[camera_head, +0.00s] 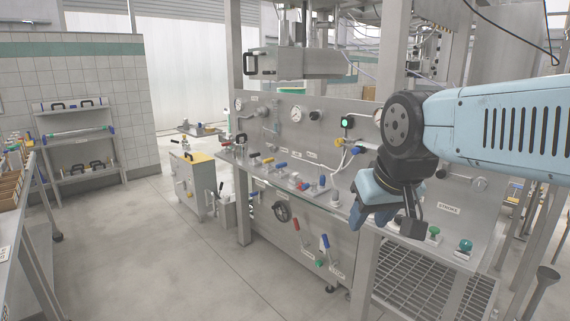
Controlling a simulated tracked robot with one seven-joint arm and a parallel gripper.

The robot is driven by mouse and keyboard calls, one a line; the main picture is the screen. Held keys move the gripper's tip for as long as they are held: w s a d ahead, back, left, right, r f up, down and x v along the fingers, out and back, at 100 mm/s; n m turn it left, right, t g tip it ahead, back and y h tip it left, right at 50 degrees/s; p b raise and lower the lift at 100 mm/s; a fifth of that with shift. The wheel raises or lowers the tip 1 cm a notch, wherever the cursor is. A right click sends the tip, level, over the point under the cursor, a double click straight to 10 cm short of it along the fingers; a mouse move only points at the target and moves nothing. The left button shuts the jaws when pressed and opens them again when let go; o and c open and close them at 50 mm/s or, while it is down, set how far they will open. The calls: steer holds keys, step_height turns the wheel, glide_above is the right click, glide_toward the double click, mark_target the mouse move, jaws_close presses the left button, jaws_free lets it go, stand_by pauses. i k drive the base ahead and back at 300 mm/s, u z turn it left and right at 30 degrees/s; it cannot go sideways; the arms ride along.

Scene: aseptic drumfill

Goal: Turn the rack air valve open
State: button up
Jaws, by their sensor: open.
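The grey filling rack (345,245) carries several valves and controls, and I cannot tell which is the rack air valve. A row of small red, yellow and blue handles (280,164) sits along its ledge. Below are a black handwheel (282,211), a red lever (297,226) and a blue lever (325,241). A green knob (434,231) and a teal knob (466,244) stand on the right part of the ledge. My gripper (368,218) is open, points down in front of the rack and looks empty. It hides part of the panel behind it.
Gauges (296,114) and a lit green lamp (347,122) are on the upper panel. A yellow-topped cabinet (192,180) stands left of the rack. A bench with boxes (12,185) is at the left edge, shelves (80,145) behind. The floor (150,250) between is clear.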

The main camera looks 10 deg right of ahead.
mark_target(281, 165)
steer(key=z, duration=0.1)
steer(key=i, duration=0.55)
steer(key=u, duration=0.2)
steer(key=k, duration=0.55)
steer(key=u, duration=0.25)
steer(key=i, duration=1.85)
steer(key=z, duration=0.5)
